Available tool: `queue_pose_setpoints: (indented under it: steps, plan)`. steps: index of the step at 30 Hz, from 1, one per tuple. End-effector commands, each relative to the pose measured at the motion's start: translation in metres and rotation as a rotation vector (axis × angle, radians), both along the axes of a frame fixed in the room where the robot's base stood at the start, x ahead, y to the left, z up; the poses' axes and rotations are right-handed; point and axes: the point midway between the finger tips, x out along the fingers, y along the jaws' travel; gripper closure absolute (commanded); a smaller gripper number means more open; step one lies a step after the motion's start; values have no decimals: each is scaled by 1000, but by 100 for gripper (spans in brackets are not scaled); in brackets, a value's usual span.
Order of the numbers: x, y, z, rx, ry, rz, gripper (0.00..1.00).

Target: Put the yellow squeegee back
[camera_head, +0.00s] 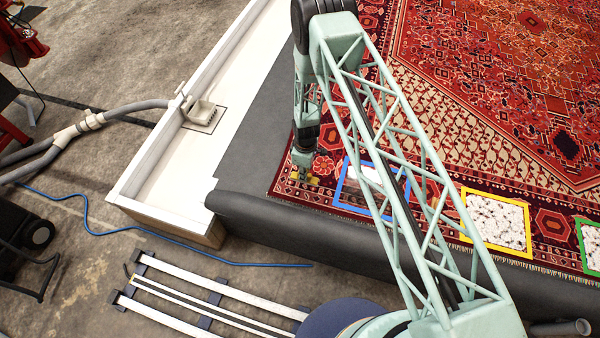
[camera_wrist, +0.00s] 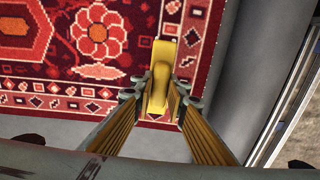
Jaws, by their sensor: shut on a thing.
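My gripper (camera_head: 304,172) hangs low over the corner of the red patterned rug, at its near-left edge. In the wrist view my gripper (camera_wrist: 161,98) has its two ribbed yellow fingers closed on the yellow squeegee (camera_wrist: 162,62). The squeegee's upper part juts out past the fingertips over the rug's border. In the head view only small yellow bits show under the wrist, and squeegee and fingers cannot be told apart there. I cannot tell whether the squeegee touches the rug.
The rug (camera_head: 455,120) lies on a dark grey surface (camera_head: 250,150) with a raised roll along its near edge. Blue (camera_head: 341,183), yellow (camera_head: 465,215) and green (camera_head: 579,235) frames lie on it. A white trough (camera_head: 165,165) with a pump (camera_head: 203,113) stands left.

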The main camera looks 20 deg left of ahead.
Motion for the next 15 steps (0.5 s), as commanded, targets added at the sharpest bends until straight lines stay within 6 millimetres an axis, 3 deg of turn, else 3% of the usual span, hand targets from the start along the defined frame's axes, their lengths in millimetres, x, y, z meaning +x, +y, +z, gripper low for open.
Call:
queue_pose_setpoints:
  steps: [6,15]
  plan:
    - [19,20,-3,1,-1,0,95]
    - [23,25,-3,0,0,0,95]
